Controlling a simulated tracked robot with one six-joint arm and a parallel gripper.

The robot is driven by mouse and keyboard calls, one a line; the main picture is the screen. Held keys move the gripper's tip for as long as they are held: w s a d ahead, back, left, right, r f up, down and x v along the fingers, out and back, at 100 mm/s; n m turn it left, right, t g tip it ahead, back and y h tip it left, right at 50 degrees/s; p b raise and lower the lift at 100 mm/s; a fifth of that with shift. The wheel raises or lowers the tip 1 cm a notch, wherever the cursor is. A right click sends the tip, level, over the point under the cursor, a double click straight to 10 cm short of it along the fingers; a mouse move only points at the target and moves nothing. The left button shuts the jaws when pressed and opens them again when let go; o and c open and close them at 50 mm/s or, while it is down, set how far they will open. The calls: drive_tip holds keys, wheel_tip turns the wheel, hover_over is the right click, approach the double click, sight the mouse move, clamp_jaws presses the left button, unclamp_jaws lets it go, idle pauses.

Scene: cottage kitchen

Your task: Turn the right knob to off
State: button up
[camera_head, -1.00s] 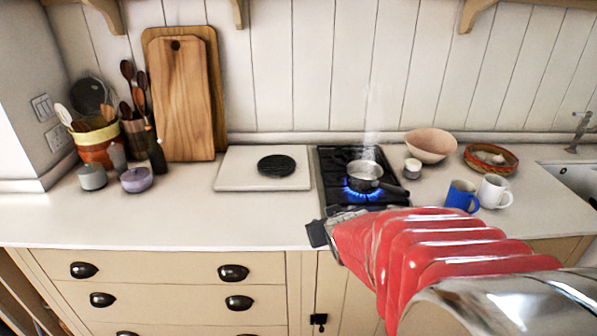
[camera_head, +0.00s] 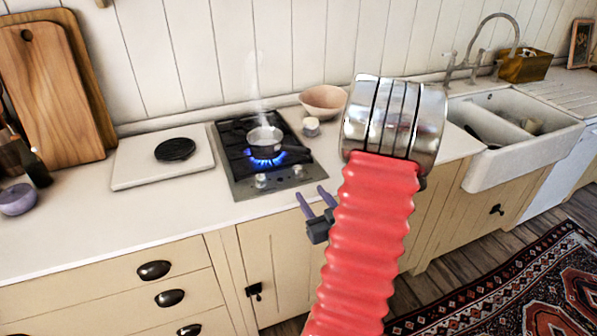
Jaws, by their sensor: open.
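The right knob (camera_head: 298,172) is a small metal knob on the front strip of the black hob (camera_head: 233,160). The left knob (camera_head: 261,181) sits beside it. A steaming saucepan (camera_head: 265,138) stands on the hob, with a blue flame (camera_head: 266,153) under it. My gripper (camera_head: 314,193) is open and empty, with its two fingers apart. In the picture it is just below and to the right of the right knob, near the counter's front edge. It looks apart from the knob. The knob's exact pointer angle is too small to tell.
My red-sleeved arm covers part of the counter right of the hob. A pink bowl (camera_head: 323,101) and a small pale jar (camera_head: 311,126) stand behind there. A white hotplate (camera_head: 140,165) lies left of the hob. A white sink (camera_head: 530,150) is at the right.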

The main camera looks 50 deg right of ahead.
sight(300, 170)
drive_tip(key=shift+s+d+m+h, duration=0.15)
drive_tip(key=shift+s+m+h, duration=0.15)
drive_tip(key=shift+s, duration=0.6)
drive_tip(key=shift+w, duration=0.1)
drive_tip(key=x, duration=1.3)
drive_tip(key=shift+w+d+r, duration=0.15)
drive_tip(key=shift+w+r, duration=0.05)
drive_tip(key=shift+w, duration=0.15)
drive_tip(key=shift+c, duration=0.6)
drive_tip(key=c, duration=0.9)
